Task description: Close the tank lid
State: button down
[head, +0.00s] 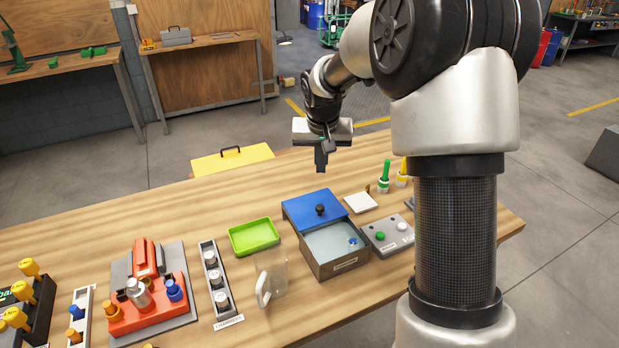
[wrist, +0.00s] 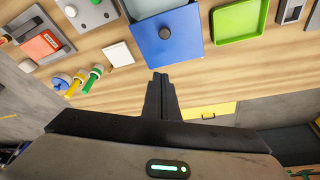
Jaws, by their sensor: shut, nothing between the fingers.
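The tank (head: 312,266) is a grey-brown box on the wooden table, with a label on its front wall. Its blue lid (head: 296,208) with a dark round knob (head: 320,209) lies flat over the back part. The front part is open and shows a pale inside with a small blue item (head: 352,241). The lid (wrist: 181,52) and knob (wrist: 165,32) also show in the wrist view. My gripper (head: 320,168) is shut and empty, pointing down above and behind the lid, apart from it. Its fingers (wrist: 158,76) show in the wrist view near the lid's back edge.
A green tray (head: 254,237) and a clear panel with a white handle (head: 272,282) are left of the tank. A yellow case (head: 232,161) is behind.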

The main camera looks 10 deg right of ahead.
send_over(319, 203)
jog(key=f, duration=0.9)
jog(key=shift+w+d+f, duration=0.15)
jog(key=shift+w+f, duration=0.1)
jog(key=shift+w, duration=0.05)
jog(key=shift+s+f, duration=0.2)
jog(key=shift+s, duration=0.1)
jog(key=shift+s+a+p, duration=0.2)
jog(key=shift+s, duration=0.4)
jog(key=shift+s+a+p, duration=0.15)
jog(key=shift+s, duration=0.4)
jog(key=shift+s+f, duration=0.25)
jog(key=shift+s, duration=0.15)
